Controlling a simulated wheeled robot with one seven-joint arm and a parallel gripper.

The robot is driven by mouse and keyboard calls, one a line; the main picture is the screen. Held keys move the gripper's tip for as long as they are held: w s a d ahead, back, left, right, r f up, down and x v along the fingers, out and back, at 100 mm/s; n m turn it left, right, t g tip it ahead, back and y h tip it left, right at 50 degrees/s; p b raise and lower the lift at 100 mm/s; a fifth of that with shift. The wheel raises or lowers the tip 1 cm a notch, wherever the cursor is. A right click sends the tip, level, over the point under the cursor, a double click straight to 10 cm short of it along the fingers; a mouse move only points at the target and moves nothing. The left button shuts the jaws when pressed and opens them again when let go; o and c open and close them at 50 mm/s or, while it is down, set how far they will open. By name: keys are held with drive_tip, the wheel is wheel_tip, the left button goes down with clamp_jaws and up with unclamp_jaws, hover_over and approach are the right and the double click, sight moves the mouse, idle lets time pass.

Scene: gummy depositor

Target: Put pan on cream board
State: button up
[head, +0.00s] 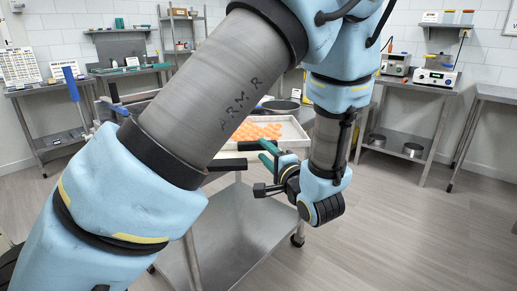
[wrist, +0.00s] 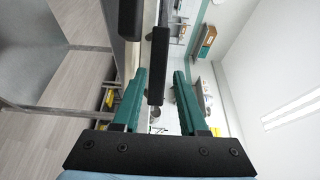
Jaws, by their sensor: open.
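My gripper (head: 264,153) is open, with two green fingers, beside the near edge of the steel cart. In the wrist view its fingers (wrist: 160,76) stand apart with nothing visibly held. A black bar (wrist: 157,62) shows between them in the picture; its depth is unclear. A dark, round, shallow vessel (head: 281,105), which may be the pan, shows partly behind the white tray and my arm. I cannot pick out a cream board in either view; my arm covers much of the middle of the head view.
A white tray (head: 298,143) of orange gummies sits on the cart, above its lower shelf (head: 240,232). Black handle grips (head: 228,164) stick out from the cart. Round metal pieces (head: 412,149) lie on a shelf at right. Floor at the right (head: 400,240) is clear.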

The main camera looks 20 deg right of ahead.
drive_tip(key=s, duration=0.7)
drive_tip(key=shift+d+b, duration=0.3)
